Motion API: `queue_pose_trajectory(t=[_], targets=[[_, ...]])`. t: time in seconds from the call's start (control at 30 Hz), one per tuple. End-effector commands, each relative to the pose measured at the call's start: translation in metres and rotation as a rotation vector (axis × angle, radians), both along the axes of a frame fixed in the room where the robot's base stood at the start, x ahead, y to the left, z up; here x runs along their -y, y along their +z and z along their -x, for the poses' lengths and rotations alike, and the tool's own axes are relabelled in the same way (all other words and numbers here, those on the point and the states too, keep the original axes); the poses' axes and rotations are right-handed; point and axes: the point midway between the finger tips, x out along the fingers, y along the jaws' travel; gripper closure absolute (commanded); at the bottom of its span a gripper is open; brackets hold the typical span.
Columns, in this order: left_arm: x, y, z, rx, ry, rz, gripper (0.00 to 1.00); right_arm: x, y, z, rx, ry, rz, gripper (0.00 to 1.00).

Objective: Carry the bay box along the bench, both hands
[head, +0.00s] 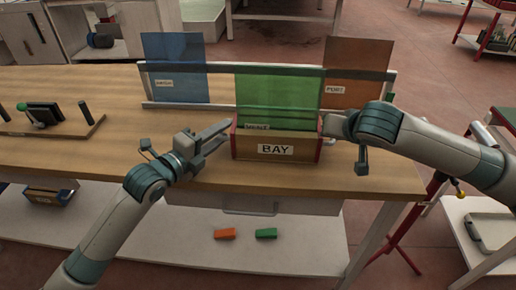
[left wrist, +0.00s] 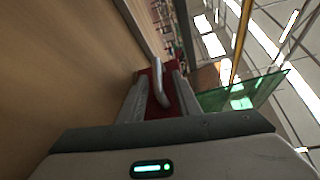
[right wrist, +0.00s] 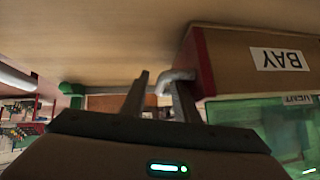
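The wooden bay box (head: 243,146), with red ends and a BAY label, sits on the bench (head: 330,180) near its front edge. A green pane (head: 280,95) stands upright at it. My left gripper (head: 226,132) is open at its left end; in the left wrist view a grey handle (left wrist: 160,85) on the red end (left wrist: 150,73) shows between the spread fingers. My right gripper (head: 328,124) is at the right end; in the right wrist view its fingers are apart, with a grey handle (right wrist: 176,77) beside or between them. Whether the fingers touch the handles is unclear.
Behind the box is a rail frame (head: 222,68) with a blue pane (head: 175,75) and an orange pane (head: 358,60). A wooden fixture (head: 60,128) lies on the bench at left. Orange (head: 225,233) and green (head: 266,233) blocks lie on the lower shelf.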

Motion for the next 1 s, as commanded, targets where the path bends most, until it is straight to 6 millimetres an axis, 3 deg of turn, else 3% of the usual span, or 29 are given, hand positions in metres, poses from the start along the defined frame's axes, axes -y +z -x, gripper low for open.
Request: queue_pose_trajectory(t=[0.6, 1.0], targets=[[-0.038, 0.006, 0.054, -0.001, 0.001, -0.003, 0.70, -0.002, 0.001, 0.000, 0.002, 0.003, -0.002, 0.71], [-0.044, 0.007, 0.062, 0.000, 0.001, -0.003, 0.70, -0.002, 0.001, 0.000, 0.002, 0.003, -0.002, 0.71]])
